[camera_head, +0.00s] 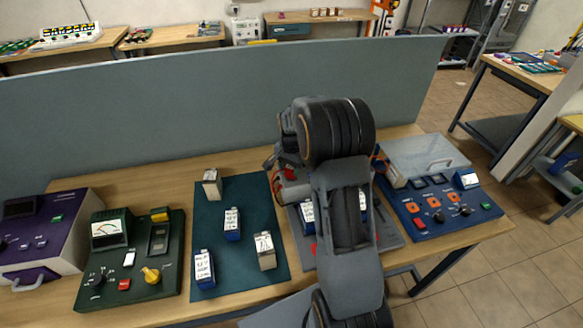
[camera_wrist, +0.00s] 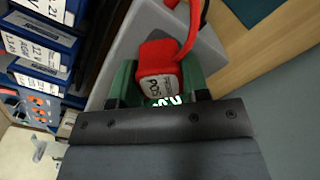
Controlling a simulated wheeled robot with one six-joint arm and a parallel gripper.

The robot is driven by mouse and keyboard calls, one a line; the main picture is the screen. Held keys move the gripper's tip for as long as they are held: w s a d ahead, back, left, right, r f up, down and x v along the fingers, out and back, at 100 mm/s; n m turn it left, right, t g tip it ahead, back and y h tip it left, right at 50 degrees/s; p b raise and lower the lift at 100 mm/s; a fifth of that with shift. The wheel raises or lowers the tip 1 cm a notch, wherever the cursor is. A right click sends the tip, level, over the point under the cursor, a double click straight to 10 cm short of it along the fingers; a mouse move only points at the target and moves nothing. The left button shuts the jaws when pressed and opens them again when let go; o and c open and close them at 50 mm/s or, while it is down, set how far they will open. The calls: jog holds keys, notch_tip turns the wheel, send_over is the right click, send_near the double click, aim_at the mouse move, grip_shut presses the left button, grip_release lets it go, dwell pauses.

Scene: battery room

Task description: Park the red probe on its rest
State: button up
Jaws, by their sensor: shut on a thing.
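The red probe (camera_wrist: 158,68), a block with a pale end marked "POS" and a red cable leaving its top, sits between the green-padded fingers of my gripper (camera_wrist: 158,90) in the wrist view. The gripper is shut on it. A grey body (camera_wrist: 125,45) lies right beside and behind the probe; I cannot tell whether they touch, or which part is the rest. In the head view my arm hides most of the gripper and the grey unit (camera_head: 294,191); a bit of red (camera_head: 291,174) shows beside the arm.
Blue batteries (camera_wrist: 38,42) stand close on the left in the wrist view. A teal mat (camera_head: 220,262) holds several batteries. A green tester (camera_head: 130,290) stands left, a blue unit with a clear lid (camera_head: 438,208) right. A grey partition (camera_head: 180,120) runs behind the bench.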

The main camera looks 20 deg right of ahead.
jog(key=shift+f+b, duration=0.55)
jog(key=shift+f, duration=0.25)
jog(key=shift+f+b, duration=0.45)
jog(key=shift+f, duration=0.1)
jog(key=o, duration=0.7)
jog(key=shift+o, duration=0.2)
jog(key=shift+r, duration=0.1)
notch_tip(320, 180, up, 9)
jog(key=p, duration=0.6)
jog(key=shift+r, duration=0.1)
jog(key=shift+r+p, duration=0.45)
jog(key=shift+r, duration=0.7)
